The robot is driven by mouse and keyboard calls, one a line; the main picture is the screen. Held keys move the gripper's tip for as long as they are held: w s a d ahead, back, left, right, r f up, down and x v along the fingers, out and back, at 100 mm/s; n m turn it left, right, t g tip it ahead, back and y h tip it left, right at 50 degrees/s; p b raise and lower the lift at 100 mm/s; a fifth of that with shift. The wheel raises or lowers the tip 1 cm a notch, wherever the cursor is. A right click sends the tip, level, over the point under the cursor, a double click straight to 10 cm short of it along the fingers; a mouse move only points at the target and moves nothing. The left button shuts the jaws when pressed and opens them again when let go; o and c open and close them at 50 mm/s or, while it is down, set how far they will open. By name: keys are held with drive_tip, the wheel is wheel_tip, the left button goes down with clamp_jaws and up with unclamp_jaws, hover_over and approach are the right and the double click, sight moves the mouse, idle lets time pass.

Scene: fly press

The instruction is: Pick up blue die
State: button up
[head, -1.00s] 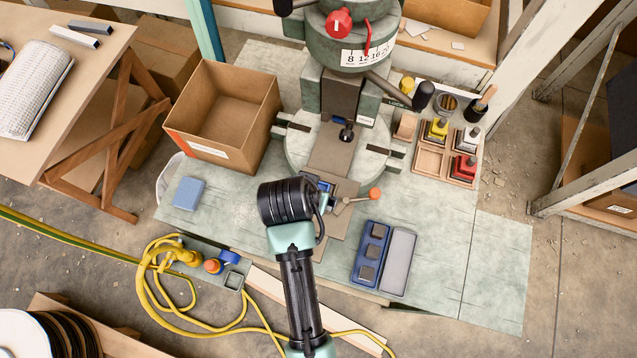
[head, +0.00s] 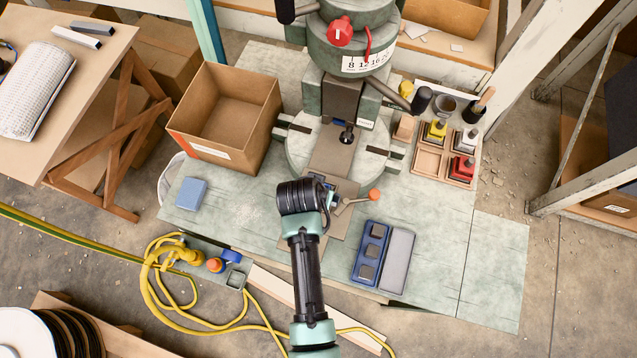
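My arm reaches up from the bottom centre, and its dark wrist (head: 297,197) hangs over the front of the press bed. My gripper's fingers are hidden beneath the wrist, so I cannot see whether they are open or hold anything. A small blue part (head: 326,184) shows just right of the wrist, by the fixture with the orange-knobbed lever (head: 356,198). It may be the blue die, but most of it is covered. A wooden tray (head: 429,163) at right holds yellow (head: 437,131), grey (head: 468,138) and red (head: 463,168) dies; its front left compartment is empty.
The green press (head: 345,95) stands behind the wrist. A cardboard box (head: 222,120) and a light-blue block (head: 192,193) lie left. A blue open case (head: 370,252) lies right. Yellow hose (head: 150,290) coils on the floor. The bench's right end is clear.

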clamp_jaws()
idle(0.3)
drive_tip(key=shift+r, duration=0.15)
